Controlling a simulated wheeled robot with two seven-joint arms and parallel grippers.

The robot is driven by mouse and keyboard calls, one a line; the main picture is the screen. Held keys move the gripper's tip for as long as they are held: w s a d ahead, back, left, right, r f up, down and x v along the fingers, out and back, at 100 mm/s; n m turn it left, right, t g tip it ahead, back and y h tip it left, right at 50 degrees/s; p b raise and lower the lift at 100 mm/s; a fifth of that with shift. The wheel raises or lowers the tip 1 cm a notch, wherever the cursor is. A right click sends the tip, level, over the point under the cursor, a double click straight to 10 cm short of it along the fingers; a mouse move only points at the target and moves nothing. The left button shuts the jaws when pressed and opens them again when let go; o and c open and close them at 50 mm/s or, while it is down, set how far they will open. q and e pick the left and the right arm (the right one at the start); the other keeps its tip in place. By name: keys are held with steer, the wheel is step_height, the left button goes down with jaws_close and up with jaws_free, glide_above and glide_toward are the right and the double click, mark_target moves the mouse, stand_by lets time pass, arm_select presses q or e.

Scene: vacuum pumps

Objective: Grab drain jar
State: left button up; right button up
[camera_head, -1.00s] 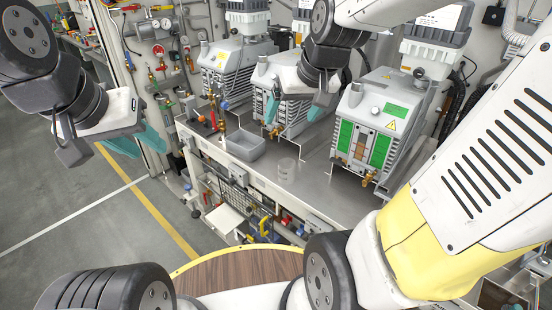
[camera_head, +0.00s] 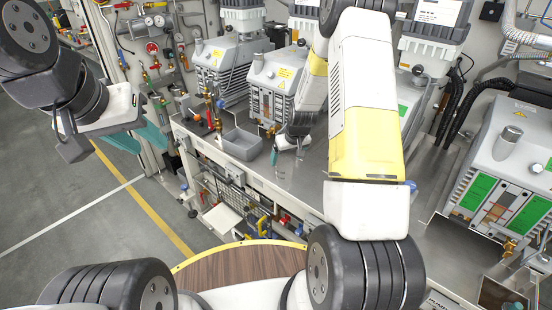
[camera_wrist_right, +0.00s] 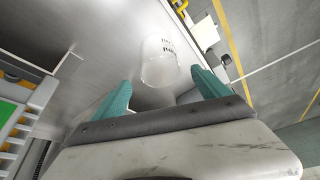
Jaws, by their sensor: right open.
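The drain jar (camera_wrist_right: 158,62) is a clear, colourless cylinder with dark print on it. In the right wrist view it stands on the grey bench top between and just beyond the teal fingertips of my right gripper (camera_wrist_right: 160,80). The fingers are apart and I see no grip on the jar. In the head view my right gripper (camera_head: 284,153) is low over the bench, right of the grey tray; the jar is hard to make out there. My left gripper (camera_head: 138,141) hangs at the left, its teal fingers apart and empty, away from the bench.
A grey open tray (camera_head: 241,145) sits on the metal bench (camera_head: 312,185), left of my right gripper. Pumps (camera_head: 277,85) line the back, with another pump (camera_head: 508,180) at the right. A round wooden top (camera_head: 240,268) is in front. Floor is clear at left.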

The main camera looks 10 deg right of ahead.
mark_target(285, 165)
steer(key=x, duration=0.5)
steer(key=shift+a+f, duration=0.1)
steer(key=shift+f, duration=0.35)
steer(key=c, duration=1.5)
steer(key=shift+r, duration=0.15)
